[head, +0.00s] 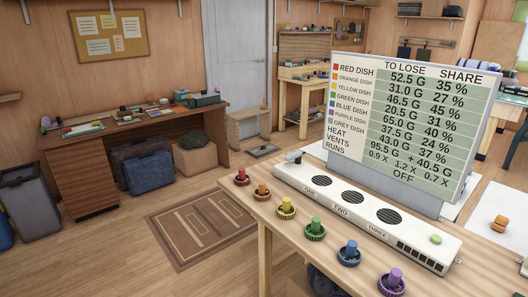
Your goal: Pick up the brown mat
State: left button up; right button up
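A brown mat (201,232) lies flat on the wooden floor, left of the near table. It has a dark border and a lighter line pattern of rectangles. Its whole top shows, and nothing lies on it. Neither of my grippers is in view.
A near wooden table (262,212) holds several coloured knobbed dishes, a white unit (365,212) with three round vents, and a large sign board (405,125). Floor around the mat is mostly clear.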

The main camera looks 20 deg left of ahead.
aim_at(261, 150)
jog(key=i+j+u, duration=0.25)
jog(key=u, duration=0.15)
jog(key=i+j+u, duration=0.1)
jog(key=i+u, duration=1)
jog(key=i+j+u, duration=0.1)
jog(key=i, duration=0.8)
jog(key=i+j, duration=0.1)
jog(key=i, duration=0.85)
jog(key=i+l+z, duration=0.1)
jog(key=i+z, duration=0.4)
jog(key=i+j+z, duration=0.1)
jog(key=i+z, duration=0.4)
jog(key=i+j+z, duration=0.35)
jog(key=i+z, duration=0.15)
jog(key=i+l+z, duration=0.25)
jog(key=i, duration=0.6)
jog(key=i+j+z, duration=0.1)
jog(key=i+z, duration=0.2)
jog(key=i, duration=0.55)
